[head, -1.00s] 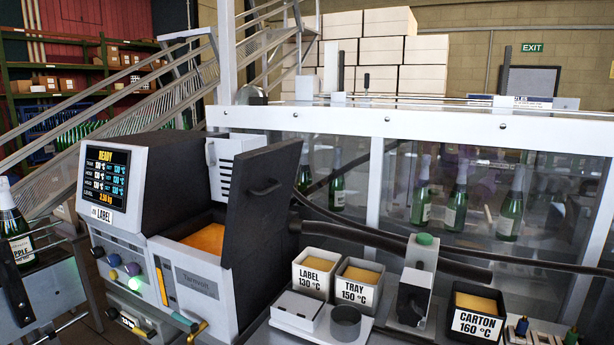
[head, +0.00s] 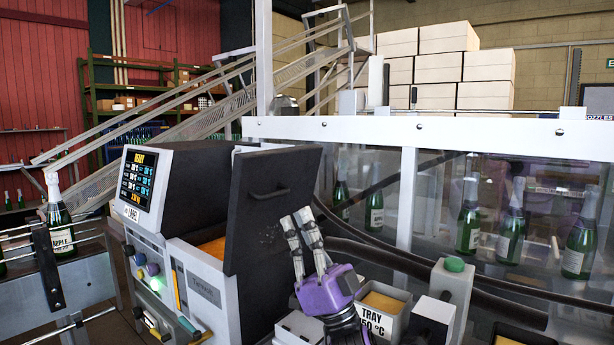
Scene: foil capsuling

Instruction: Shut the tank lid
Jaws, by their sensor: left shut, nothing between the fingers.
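The tank (head: 207,290) is a grey and white machine with a display, left of centre. Its dark lid (head: 262,215) stands open, upright on the right side of the tank opening, with a bar handle on the face toward me. My left gripper (head: 297,216), purple with grey fingers, is at the lid's right edge, below and right of the handle. Its fingers are shut and hold nothing. I cannot tell whether they touch the lid. My right gripper is not in view.
A TRAY bin (head: 384,303) stands right of my gripper, beside a post with a green button (head: 454,265). Dark hoses (head: 400,262) run behind them. A clear-walled enclosure with green bottles (head: 468,226) is behind. A bottle (head: 60,225) stands at the far left.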

